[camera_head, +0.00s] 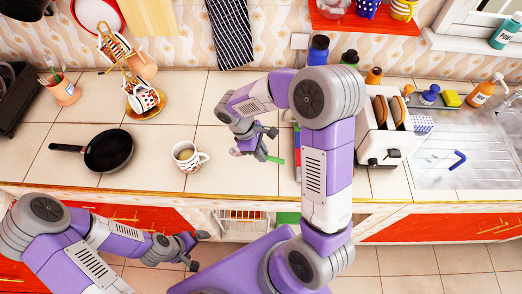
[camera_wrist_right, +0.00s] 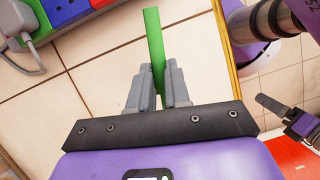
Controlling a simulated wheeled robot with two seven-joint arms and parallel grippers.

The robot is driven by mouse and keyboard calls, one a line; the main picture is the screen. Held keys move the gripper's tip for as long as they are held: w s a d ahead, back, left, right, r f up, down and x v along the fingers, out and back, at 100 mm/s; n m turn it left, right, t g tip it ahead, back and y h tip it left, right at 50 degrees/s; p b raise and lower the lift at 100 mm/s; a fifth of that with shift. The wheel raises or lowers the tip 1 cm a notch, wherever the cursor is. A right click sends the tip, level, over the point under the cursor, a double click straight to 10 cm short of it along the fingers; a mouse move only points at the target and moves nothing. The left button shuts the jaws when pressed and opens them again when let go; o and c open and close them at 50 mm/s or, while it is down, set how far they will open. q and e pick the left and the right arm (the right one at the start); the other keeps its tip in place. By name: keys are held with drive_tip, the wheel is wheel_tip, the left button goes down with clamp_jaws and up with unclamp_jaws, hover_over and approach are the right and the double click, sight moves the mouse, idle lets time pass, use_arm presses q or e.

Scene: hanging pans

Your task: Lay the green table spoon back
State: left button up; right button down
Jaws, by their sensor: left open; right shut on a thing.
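The green table spoon (camera_head: 276,160) shows in the head view as a short green piece sticking out to the right of my right gripper (camera_head: 262,153). In the right wrist view a green strip of the spoon (camera_wrist_right: 154,45) stands between the fingers of my right gripper (camera_wrist_right: 158,88), which is shut on it. The gripper holds it over the tiled counter; the rest of the spoon is hidden. My left gripper (camera_head: 197,250) is open and empty, low in front of the counter's front edge, apart from everything on the counter.
A white mug (camera_head: 187,157) stands left of my right gripper, and a black frying pan (camera_head: 109,150) lies further left. A toaster (camera_head: 383,135) and the sink (camera_head: 440,165) are to the right. A power strip (camera_wrist_right: 72,22) shows at the upper left of the wrist view.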

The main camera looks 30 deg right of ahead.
drive_tip(key=shift+f+b, duration=2.05)
drive_tip(key=shift+f, duration=0.9)
drive_tip(key=c, duration=1)
unclamp_jaws()
drive_tip(key=p+v, duration=0.1)
drive_tip(key=v, duration=0.6)
drive_tip(key=shift+a+r+p, duration=0.1)
drive_tip(key=shift+r+p, duration=0.25)
